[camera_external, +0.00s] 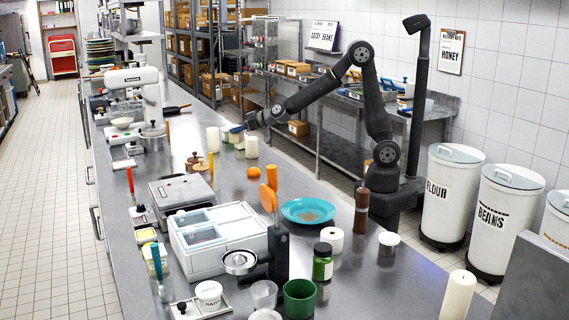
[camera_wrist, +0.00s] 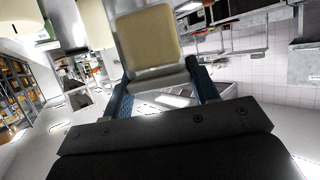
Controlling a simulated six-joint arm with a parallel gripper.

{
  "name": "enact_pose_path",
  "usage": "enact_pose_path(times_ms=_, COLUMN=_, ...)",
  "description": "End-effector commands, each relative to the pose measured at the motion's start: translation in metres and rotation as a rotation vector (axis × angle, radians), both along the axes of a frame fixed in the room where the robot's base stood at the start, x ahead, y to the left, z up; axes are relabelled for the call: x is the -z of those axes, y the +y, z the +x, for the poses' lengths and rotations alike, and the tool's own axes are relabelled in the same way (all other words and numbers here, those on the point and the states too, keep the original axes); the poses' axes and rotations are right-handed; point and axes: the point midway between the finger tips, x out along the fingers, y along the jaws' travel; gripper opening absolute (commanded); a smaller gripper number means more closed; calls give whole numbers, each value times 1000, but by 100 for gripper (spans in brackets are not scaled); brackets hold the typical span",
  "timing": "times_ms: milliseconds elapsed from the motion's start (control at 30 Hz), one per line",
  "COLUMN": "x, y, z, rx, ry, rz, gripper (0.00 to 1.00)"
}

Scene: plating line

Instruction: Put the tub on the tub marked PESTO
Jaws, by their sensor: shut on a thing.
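My gripper (camera_external: 238,128) is above the far part of the steel counter, among several cream and white cylinders. In the wrist view its blue fingers (camera_wrist: 165,97) are shut on a tub (camera_wrist: 149,40) with a tan, squarish face and a pale rim. The held tub is hard to tell from its neighbours in the external view. A white tub (camera_external: 208,292) with dark lettering stands on a small tray at the near end of the counter; I cannot read its word surely. I can make out no PESTO mark in either view.
Pale cylinders (camera_external: 251,147) stand close to my gripper. A white lidded container (camera_external: 222,240), a turquoise plate (camera_external: 293,210), a green jar (camera_external: 322,262) and a brown mill (camera_external: 362,212) crowd the nearer counter. Bare steel (camera_external: 225,180) lies between them and my gripper.

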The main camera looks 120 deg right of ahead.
Motion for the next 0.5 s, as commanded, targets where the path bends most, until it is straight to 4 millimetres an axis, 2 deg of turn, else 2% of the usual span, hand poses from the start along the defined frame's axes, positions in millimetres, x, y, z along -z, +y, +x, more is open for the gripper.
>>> enact_pose_path(times_ms=233, x=-42, y=1, z=1, rx=-1, ry=-8, rz=-1, gripper=22)
enact_pose_path(times_ms=400, x=-62, y=1, z=1, rx=-1, ry=-7, rz=0, gripper=22)
enact_pose_path(times_ms=500, x=-67, y=0, z=1, rx=-1, ry=-5, rz=0, gripper=22)
